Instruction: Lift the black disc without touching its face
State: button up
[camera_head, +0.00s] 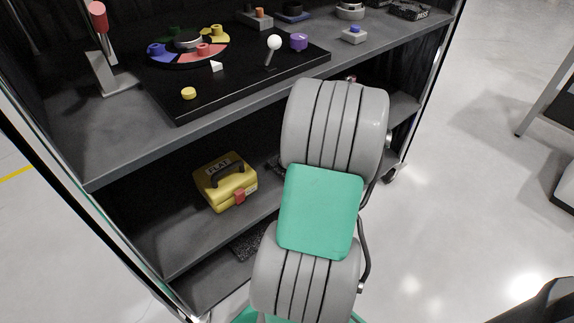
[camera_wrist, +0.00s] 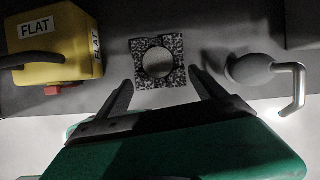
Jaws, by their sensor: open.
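In the wrist view a black-and-white speckled square block (camera_wrist: 141,80) lies ahead of my gripper (camera_wrist: 162,76). A round, smooth grey face (camera_wrist: 158,62) shows in its middle. I cannot tell whether this is the black disc, as no plainly black disc shows there. My gripper is open and empty, its two dark fingers apart at the block's near left and right sides. I cannot tell whether they touch it. In the head view my arm hides my gripper and most of this spot on the middle shelf.
A yellow box (camera_head: 225,183) marked FLAT stands left of the block. A grey rounded thing with a bent handle (camera_wrist: 252,70) is close on the right. The upper shelf (camera_head: 130,145) overhangs and carries a black board with coloured pieces. Open floor (camera_head: 470,200) lies to the right.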

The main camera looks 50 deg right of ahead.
jog(key=b+x, duration=0.1)
jog(key=x, duration=0.1)
jog(key=b+x, duration=0.1)
jog(key=x, duration=0.2)
jog(key=shift+w+a, duration=0.1)
jog(key=shift+w, duration=0.35)
jog(key=shift+f, duration=0.1)
